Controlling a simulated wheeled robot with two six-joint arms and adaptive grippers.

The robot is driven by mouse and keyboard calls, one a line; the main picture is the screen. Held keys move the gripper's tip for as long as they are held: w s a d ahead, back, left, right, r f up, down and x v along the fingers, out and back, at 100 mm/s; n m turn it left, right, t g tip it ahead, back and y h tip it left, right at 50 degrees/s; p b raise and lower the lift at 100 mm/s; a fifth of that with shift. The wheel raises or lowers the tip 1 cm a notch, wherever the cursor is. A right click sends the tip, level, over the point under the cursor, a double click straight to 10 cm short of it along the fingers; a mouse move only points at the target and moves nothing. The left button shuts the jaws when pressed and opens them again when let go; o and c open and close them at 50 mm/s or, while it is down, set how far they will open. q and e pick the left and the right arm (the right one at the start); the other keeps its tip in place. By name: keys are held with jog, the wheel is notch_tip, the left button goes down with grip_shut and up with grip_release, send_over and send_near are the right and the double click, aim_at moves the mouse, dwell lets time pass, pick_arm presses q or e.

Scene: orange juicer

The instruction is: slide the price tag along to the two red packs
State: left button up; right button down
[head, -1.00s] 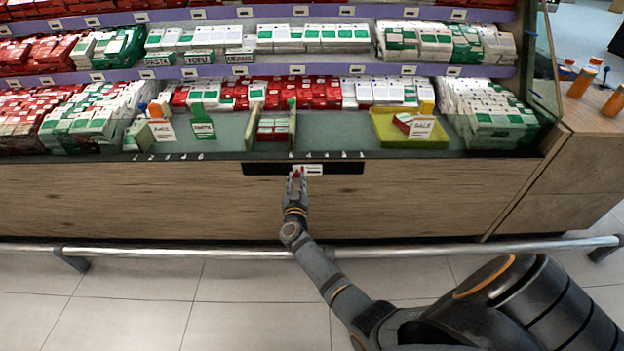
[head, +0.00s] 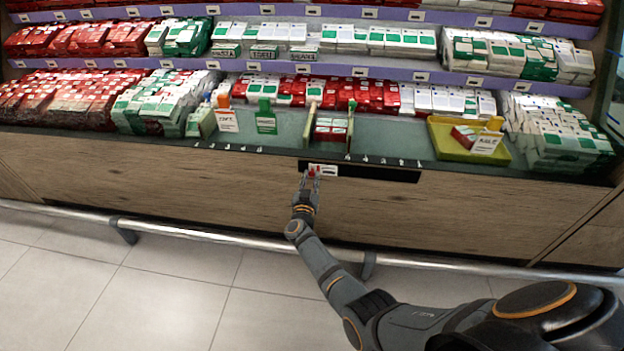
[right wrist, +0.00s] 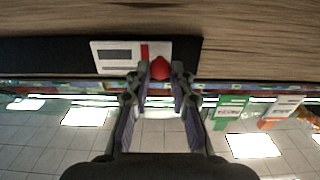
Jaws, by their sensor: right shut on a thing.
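The white price tag (head: 327,171) sits on a black rail (head: 385,174) on the wooden counter front, towards the rail's left end. Its red knob (right wrist: 160,68) is between the fingertips of my right gripper (head: 311,177), which is shut on it. In the right wrist view the tag (right wrist: 115,55) shows a dark label and a red stripe. Other red packs (head: 465,136) lie in a yellow-green tray (head: 445,150) to the right. My left gripper is out of view.
A metal rail (head: 200,235) runs low in front of the counter (head: 130,175). Small white marks line the counter edge. Sign cards (head: 228,120) stand left of the dividers, and full pack shelves rise behind. The rail right of the tag is clear.

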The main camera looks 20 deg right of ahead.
jog(key=c, duration=1.2)
grip_release()
notch_tip(320, 180, up, 10)
